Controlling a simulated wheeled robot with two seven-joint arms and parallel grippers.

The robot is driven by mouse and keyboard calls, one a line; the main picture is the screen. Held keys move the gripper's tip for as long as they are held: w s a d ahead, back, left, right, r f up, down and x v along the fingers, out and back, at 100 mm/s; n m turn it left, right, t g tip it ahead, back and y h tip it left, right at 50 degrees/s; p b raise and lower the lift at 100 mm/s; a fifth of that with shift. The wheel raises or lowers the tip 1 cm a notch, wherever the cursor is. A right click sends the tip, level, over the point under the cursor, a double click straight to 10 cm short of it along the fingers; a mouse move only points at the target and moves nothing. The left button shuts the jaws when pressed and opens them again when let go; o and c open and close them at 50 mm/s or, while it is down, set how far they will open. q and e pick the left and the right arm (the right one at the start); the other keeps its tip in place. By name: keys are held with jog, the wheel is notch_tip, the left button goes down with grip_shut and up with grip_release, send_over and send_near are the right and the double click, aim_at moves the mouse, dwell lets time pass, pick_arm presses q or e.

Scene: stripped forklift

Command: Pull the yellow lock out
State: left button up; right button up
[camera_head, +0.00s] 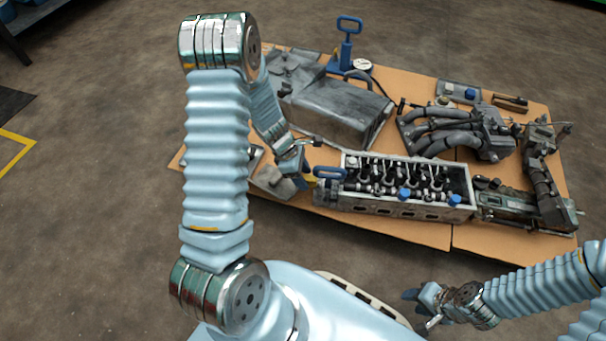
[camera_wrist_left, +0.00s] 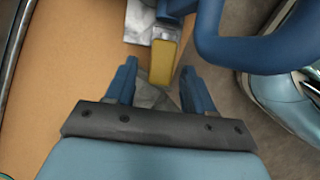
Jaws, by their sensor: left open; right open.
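The yellow lock (camera_wrist_left: 163,62) shows in the left wrist view as a small upright yellow block below a blue part, beside a thick blue handle (camera_wrist_left: 245,55). My left gripper (camera_wrist_left: 158,68) is open, with its two blue fingers on either side of the lock's near end. A gap shows on each side; whether the lock is fully between the fingers in depth I cannot tell. In the head view my left gripper (camera_head: 305,173) is at the left end of the engine block (camera_head: 400,208), next to the blue handle (camera_head: 331,173). My right gripper (camera_head: 419,308) is open and empty, below the table.
The tan table (camera_head: 390,228) holds a grey housing (camera_head: 335,105), a black manifold (camera_head: 460,130), a blue hand-pump-like tool (camera_head: 347,45) and other stripped parts at the right. The blue handle is close to my left gripper's right finger.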

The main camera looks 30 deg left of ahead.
pick_arm(q)
jog(key=p+v, duration=0.4)
jog(key=v, duration=0.9)
jog(key=shift+a+r+p, duration=0.25)
jog(key=shift+r+p, duration=0.05)
jog(key=shift+p, duration=0.05)
jog(key=shift+s, duration=0.1)
